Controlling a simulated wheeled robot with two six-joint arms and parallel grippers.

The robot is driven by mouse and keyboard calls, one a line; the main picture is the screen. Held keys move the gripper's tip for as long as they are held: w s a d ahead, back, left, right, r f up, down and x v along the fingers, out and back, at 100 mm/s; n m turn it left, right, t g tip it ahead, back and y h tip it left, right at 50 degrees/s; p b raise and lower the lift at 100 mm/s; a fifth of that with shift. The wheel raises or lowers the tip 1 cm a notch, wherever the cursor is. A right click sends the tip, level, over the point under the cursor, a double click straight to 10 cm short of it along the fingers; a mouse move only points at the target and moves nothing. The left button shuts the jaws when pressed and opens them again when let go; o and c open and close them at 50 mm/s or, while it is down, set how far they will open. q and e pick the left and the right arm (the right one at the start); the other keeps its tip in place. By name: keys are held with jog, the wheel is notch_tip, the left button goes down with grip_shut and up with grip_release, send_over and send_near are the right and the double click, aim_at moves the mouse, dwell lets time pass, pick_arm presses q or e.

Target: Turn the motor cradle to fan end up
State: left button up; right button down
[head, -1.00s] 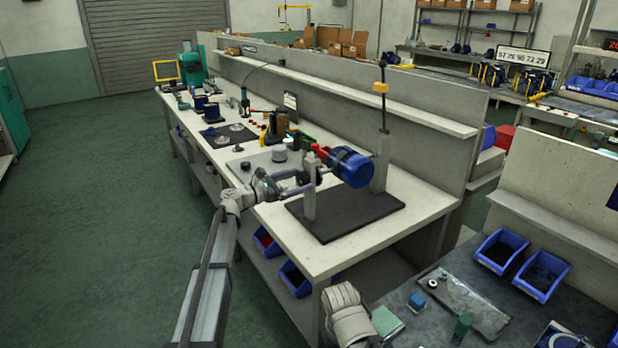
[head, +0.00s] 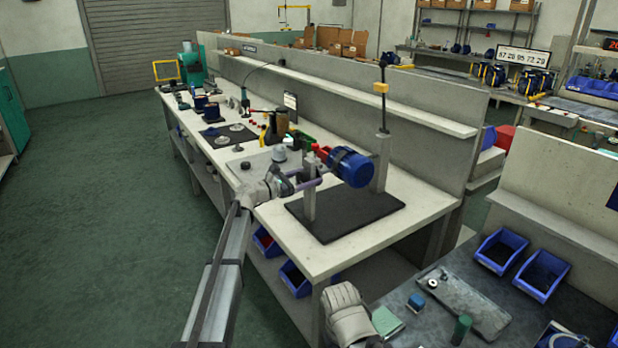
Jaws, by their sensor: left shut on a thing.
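The motor cradle stands on a dark mat (head: 350,222) at the near end of the long bench. It has a near grey post (head: 309,204) and a far grey post (head: 381,165). A blue motor (head: 356,170) with a dark band lies roughly sideways between the posts, above the mat. A red part (head: 321,152) shows at its left. My left gripper (head: 316,180) reaches in from the left and is shut at the cradle's near side, by the near post. The exact gripped part is too small to tell.
A tall rod with a yellow block (head: 380,87) rises behind the motor. Small parts and tools crowd the bench's far part. Blue bins (head: 501,251) and a grey tray (head: 475,305) are on the dark bench at right. The floor at left is clear.

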pick_arm(q)
grip_shut()
dwell(0.4)
jog(key=shift+n, duration=1.4)
jog(key=o, duration=0.8)
grip_release()
jog(key=shift+a, duration=0.1)
jog(key=shift+v, duration=3.8)
